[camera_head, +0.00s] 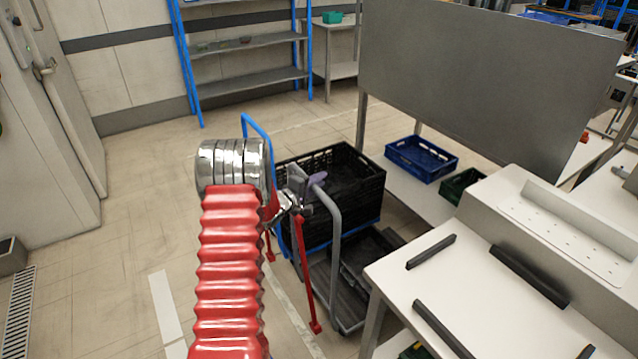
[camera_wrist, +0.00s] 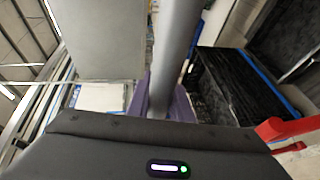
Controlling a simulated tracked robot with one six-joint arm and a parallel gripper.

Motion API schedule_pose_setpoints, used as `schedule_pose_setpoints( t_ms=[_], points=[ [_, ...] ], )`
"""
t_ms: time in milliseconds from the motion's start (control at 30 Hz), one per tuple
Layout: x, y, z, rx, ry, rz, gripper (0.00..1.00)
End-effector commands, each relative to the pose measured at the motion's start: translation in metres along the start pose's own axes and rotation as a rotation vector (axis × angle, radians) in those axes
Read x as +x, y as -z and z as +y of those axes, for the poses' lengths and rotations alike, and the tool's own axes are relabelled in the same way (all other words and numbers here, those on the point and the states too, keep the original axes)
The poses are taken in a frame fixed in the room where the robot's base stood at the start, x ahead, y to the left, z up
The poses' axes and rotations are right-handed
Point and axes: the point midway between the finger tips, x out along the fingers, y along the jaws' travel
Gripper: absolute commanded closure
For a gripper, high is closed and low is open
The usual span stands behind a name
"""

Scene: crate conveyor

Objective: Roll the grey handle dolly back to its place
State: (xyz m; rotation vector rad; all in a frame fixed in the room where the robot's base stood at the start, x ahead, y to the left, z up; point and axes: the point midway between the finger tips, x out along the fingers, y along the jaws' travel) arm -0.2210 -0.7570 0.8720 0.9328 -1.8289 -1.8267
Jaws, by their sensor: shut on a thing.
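The grey handle dolly shows in the head view by its bent tube handle (camera_head: 335,245), with a dark deck (camera_head: 345,300) low near the floor. My gripper (camera_head: 312,182), with purple fingers, is shut on the upper part of this handle. In the wrist view the grey tube (camera_wrist: 174,45) runs down between the purple fingers of my gripper (camera_wrist: 163,103). My arm hides part of the area to the left of the dolly. A low black crate (camera_head: 372,262) appears to sit on the deck, partly hidden by the handle.
A blue handle (camera_head: 250,122) and a tall black crate (camera_head: 360,205) stand just behind the dolly. A white worktable (camera_head: 400,300) is close on the right. A blue crate (camera_head: 422,160) and a green crate (camera_head: 460,186) lie farther right. Floor on the left is open.

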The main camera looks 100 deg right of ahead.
Motion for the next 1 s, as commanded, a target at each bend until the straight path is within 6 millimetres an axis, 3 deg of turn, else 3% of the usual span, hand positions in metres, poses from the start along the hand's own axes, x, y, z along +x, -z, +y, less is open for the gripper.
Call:
schedule_pose_setpoints(
  t_ms=[233, 267, 500, 833, 1000],
  points=[
    [0.002, -0.002, -0.003, -0.001, 0.006, -0.004, 1.0],
    [0.002, -0.002, -0.003, -0.001, 0.006, -0.004, 0.79],
    [0.001, 0.0, -0.002, -0.001, 0.003, 0.0, 0.62],
    [-0.003, 0.002, 0.0, 0.0, 0.001, 0.002, 0.62],
    [-0.015, 0.003, 0.0, 0.0, 0.0, 0.003, 0.62]
  ],
)
